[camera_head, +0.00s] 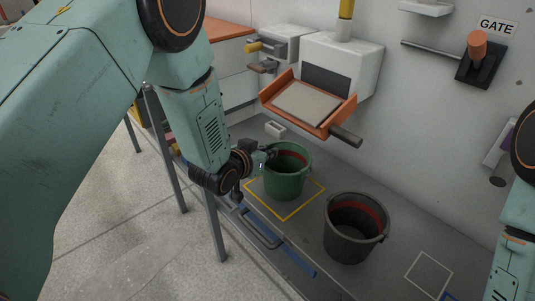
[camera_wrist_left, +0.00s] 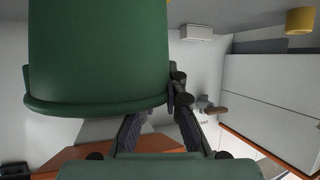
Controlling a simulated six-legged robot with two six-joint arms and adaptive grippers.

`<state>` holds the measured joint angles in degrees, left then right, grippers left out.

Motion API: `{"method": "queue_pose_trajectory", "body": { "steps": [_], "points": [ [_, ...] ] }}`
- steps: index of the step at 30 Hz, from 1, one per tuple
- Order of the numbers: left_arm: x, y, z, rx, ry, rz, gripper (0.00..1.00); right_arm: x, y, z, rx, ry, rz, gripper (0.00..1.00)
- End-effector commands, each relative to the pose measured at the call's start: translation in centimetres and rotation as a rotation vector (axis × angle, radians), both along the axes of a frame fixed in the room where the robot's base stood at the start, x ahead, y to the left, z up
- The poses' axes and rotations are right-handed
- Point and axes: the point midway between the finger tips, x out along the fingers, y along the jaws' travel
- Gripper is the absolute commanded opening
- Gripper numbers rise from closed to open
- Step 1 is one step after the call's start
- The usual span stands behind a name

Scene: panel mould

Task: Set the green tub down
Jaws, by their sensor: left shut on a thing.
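The green tub (camera_head: 287,185) is upright at the yellow square outline (camera_head: 297,211) on the grey bench; I cannot tell whether its base touches the surface. My left gripper (camera_head: 267,157) reaches in from the left and is shut on the tub's near-left side, by the rim. In the left wrist view the tub (camera_wrist_left: 97,50) fills the upper left, with the dark fingers (camera_wrist_left: 160,122) against it. The inside of the tub shows a red band. My right gripper is out of the frame; only part of my right arm shows at the right edge.
A dark grey bucket (camera_head: 350,248) stands just right of the green tub. A white square outline (camera_head: 428,274) lies farther right. An orange tray (camera_head: 305,104) with a handle juts from the wall unit behind. A lever marked GATE (camera_head: 478,50) is on the wall.

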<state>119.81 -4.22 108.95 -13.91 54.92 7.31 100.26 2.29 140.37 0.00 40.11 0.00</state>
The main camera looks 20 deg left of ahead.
Motion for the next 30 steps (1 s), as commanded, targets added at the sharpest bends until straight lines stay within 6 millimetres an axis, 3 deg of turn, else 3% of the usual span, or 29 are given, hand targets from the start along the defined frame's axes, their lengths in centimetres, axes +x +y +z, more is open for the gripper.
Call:
{"method": "queue_pose_trajectory", "body": {
  "steps": [5, 6, 13, 23, 30],
  "points": [
    [0.1, 0.0, 0.1, 0.000, -0.001, 0.001, 0.00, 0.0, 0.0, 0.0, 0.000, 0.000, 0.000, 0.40],
    [0.0, 0.0, 0.1, 0.000, 0.000, 0.001, 0.13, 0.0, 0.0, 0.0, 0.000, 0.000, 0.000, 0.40],
    [0.0, 0.0, 0.1, 0.000, 0.000, 0.001, 0.32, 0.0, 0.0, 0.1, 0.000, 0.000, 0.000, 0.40],
    [-0.1, 0.1, 0.2, 0.000, 0.000, 0.001, 0.33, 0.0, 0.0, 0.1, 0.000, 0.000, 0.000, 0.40],
    [-2.7, 0.8, 1.5, -0.001, 0.002, 0.002, 0.33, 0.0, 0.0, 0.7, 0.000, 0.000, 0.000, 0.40]
  ]
}}
